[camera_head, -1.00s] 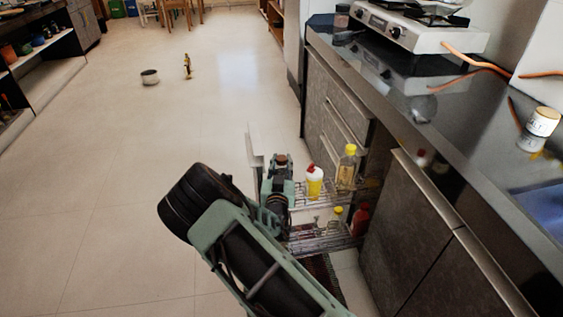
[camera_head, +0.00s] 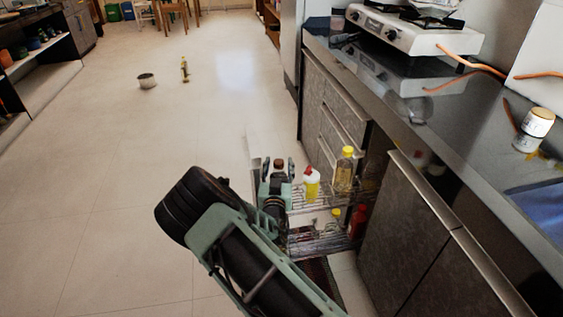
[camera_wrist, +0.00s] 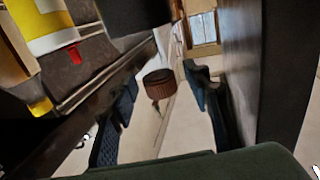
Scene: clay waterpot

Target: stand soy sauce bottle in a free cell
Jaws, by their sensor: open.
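The soy sauce bottle shows mainly as its brown cap (camera_head: 278,162), between the fingers of my gripper (camera_head: 278,172) at the left end of the upper wire rack (camera_head: 312,198). My gripper and arm hide its body in the head view, so I cannot tell how its base rests. In the wrist view the ribbed brown cap (camera_wrist: 158,87) lies between the two dark fingers of my open gripper (camera_wrist: 160,112), with gaps on both sides. A yellow-and-white bottle with a red tip (camera_head: 312,183) and a yellow-capped oil bottle (camera_head: 344,172) stand to the right on the rack.
The lower wire rack (camera_head: 318,244) holds a yellow-capped bottle (camera_head: 334,216) and a red bottle (camera_head: 357,219). The dark counter (camera_head: 455,130) and cabinet front (camera_head: 410,225) lie close at right. A pot (camera_head: 147,81) and a figurine (camera_head: 184,69) stand on the open floor.

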